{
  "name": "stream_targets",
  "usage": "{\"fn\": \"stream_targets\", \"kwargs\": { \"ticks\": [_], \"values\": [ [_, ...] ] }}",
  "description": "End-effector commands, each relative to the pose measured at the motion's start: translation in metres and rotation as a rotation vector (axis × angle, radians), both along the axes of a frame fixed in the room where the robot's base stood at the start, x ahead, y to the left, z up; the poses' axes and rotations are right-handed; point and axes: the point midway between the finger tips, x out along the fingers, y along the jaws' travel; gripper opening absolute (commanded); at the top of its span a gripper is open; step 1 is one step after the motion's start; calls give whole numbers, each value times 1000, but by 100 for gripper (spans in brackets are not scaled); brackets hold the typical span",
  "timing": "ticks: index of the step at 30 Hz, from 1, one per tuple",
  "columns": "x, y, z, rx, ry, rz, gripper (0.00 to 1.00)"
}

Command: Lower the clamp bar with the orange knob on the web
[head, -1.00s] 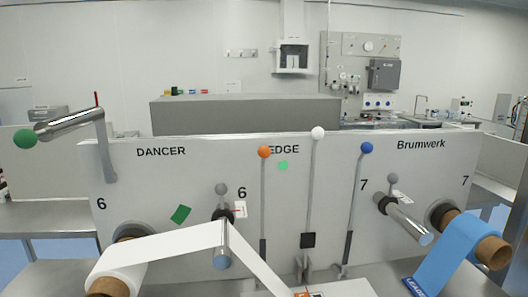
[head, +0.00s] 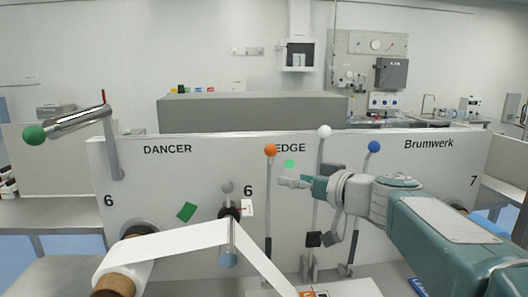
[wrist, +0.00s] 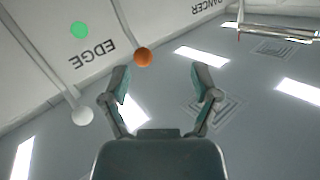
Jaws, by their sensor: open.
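The orange knob (head: 270,150) tops a thin upright clamp bar (head: 267,205) in front of the grey panel. The white web (head: 165,245) runs from a roll at lower left over a roller, then slants down toward the table near the bar's foot. My gripper (head: 287,182) is open and empty, to the right of the orange bar and lower than its knob. In the wrist view, which is upside down, the orange knob (wrist: 143,57) shows just beyond and between the open fingers (wrist: 162,85). I cannot tell the exact gap. My gripper is not touching the knob.
A white-knobbed bar (head: 324,131) and a blue-knobbed bar (head: 374,147) stand to the right, partly behind my arm. A green-ended roller (head: 35,135) juts out at the left. A short grey-knobbed lever (head: 228,187) is left of the orange bar.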

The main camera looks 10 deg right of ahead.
Motion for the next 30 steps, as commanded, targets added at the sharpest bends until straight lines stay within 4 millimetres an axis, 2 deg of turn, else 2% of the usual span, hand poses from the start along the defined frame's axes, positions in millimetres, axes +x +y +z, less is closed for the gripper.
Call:
{"fn": "stream_targets", "kwargs": {
  "ticks": [3, 8, 14, 24, 30],
  "values": [
    [20, -16, 18, 22, -98, -33, 79],
    [29, -23, 27, 29, -148, -49, 79],
    [49, -8, 26, 28, -148, -45, 79],
    [99, 26, 26, 28, -146, -47, 79],
    [114, 36, 26, 28, -147, -49, 79]
  ]
}}
